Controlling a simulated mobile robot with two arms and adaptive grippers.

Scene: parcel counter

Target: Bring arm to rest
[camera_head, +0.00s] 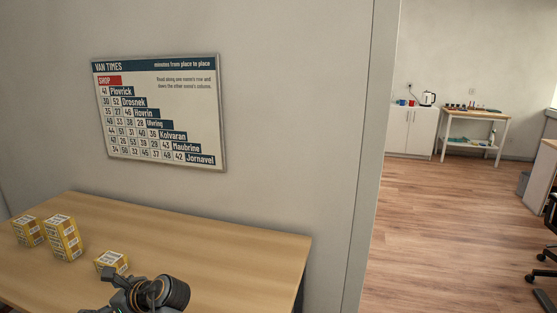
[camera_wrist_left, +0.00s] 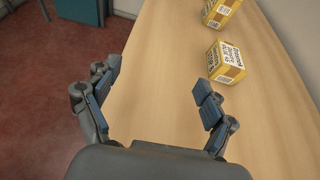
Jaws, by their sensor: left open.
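My left gripper (camera_head: 118,294) is at the bottom of the head view, over the front part of the wooden counter (camera_head: 200,245). In the left wrist view its two fingers (camera_wrist_left: 158,100) are spread wide with nothing between them, only bare counter and floor beyond. A yellow box (camera_head: 111,262) with a white label stands just beyond the gripper, apart from it. In the wrist view a yellow box (camera_wrist_left: 226,62) stands right of the fingers. My right gripper is not in view.
More yellow boxes (camera_head: 63,238) stand at the counter's left, one (camera_head: 28,232) at the far left. A van times board (camera_head: 160,112) hangs on the wall behind. The counter's right part is clear. Open wood floor (camera_head: 450,230) lies beyond the wall edge, with an office chair (camera_head: 545,255) at right.

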